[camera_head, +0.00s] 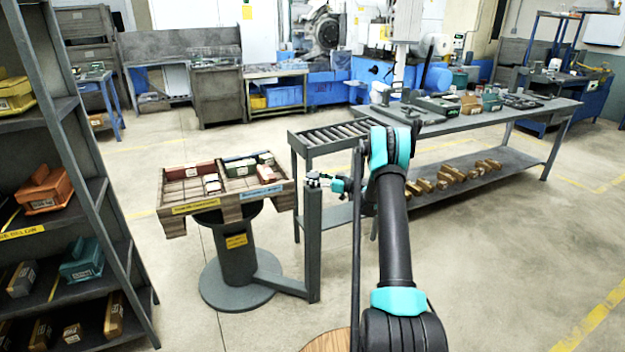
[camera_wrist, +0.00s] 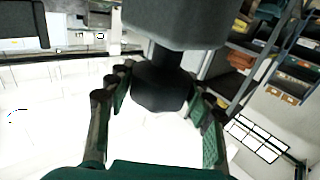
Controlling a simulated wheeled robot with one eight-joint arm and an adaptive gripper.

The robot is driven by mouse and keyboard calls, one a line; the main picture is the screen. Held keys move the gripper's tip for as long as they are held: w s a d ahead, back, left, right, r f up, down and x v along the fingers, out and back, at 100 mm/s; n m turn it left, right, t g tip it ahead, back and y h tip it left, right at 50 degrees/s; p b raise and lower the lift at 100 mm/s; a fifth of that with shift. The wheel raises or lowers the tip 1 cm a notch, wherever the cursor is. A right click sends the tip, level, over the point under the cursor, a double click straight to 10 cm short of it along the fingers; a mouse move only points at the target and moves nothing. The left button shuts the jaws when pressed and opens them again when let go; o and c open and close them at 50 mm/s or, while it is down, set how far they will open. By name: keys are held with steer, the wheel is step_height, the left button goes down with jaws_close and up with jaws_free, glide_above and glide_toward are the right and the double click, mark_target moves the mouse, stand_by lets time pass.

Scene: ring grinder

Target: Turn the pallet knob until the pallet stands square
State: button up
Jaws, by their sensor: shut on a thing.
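The wooden pallet (camera_head: 172,193) sits on a round grey pedestal left of centre in the head view, with yellow and blue labels on its sides. Its front edge runs at a slant in the picture. The pallet knob (camera_head: 314,179) is at the top of a grey post right of the pallet, small and partly hidden in this view. My gripper (camera_head: 332,183) reaches it from the right. In the wrist view the dark, faceted knob (camera_wrist: 160,88) lies between the two fingers of my gripper (camera_wrist: 160,95), which are shut on it. A grey block (camera_wrist: 180,20) is beyond the knob.
A low arm joins the pedestal (camera_head: 238,285) to the post (camera_head: 313,245). A roller table (camera_head: 335,137) and long workbench (camera_head: 500,115) stand behind. A loaded shelf (camera_head: 60,110) is at left.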

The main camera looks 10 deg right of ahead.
steer(key=shift+n+g+y, duration=0.3)
steer(key=shift+n+g, duration=0.1)
steer(key=shift+g, duration=0.1)
steer(key=o, duration=1.2)
steer(key=shift+c, duration=0.2)
steer(key=shift+d, duration=0.1)
steer(key=v, duration=1.1)
steer(key=shift+s+d, duration=0.2)
steer(key=shift+d, duration=0.15)
